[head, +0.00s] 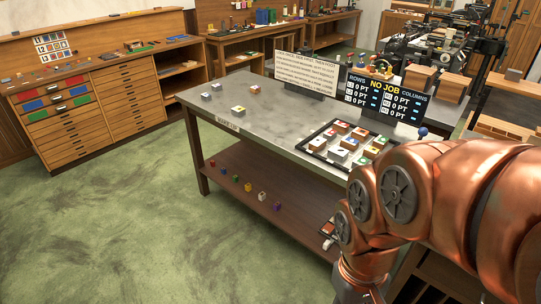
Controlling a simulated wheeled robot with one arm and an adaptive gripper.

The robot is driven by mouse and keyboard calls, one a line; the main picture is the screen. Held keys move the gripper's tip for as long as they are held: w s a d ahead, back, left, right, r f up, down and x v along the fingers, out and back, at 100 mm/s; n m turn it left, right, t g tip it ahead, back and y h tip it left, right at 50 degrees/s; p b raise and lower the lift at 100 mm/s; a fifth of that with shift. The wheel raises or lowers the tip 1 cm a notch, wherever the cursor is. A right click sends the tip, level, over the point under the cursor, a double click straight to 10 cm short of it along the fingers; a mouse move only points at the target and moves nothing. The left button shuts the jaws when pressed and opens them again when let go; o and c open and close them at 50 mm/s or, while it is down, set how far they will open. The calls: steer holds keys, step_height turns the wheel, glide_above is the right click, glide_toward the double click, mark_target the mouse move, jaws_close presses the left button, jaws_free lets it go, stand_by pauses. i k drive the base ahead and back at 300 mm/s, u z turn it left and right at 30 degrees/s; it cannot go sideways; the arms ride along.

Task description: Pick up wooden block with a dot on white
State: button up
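Several small blocks lie loose on the left part of the grey-topped table (285,121). One loose block (239,111) near the front edge has wood-coloured sides and a pale top with a small mark. Another wood-coloured block (254,89) sits further back. Two greyer blocks, a nearer one (206,97) and a farther one (216,87), lie to the left. The marks are too small to tell which is a dot on white. My copper arm (440,195) fills the lower right and bends downward. My gripper is out of the picture.
A dark-rimmed tray (312,154) at the table's right holds several blocks with coloured or white tops. A text sign (305,72) and a black score board (386,97) stand behind. Small coloured pieces (249,187) line the lower shelf. Green floor is clear at left.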

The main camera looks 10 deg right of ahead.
mark_target(316, 145)
steer(key=u, duration=1.05)
steer(key=i, duration=1.95)
steer(key=z, duration=1.15)
steer(key=i, duration=0.95)
steer(key=z, duration=1)
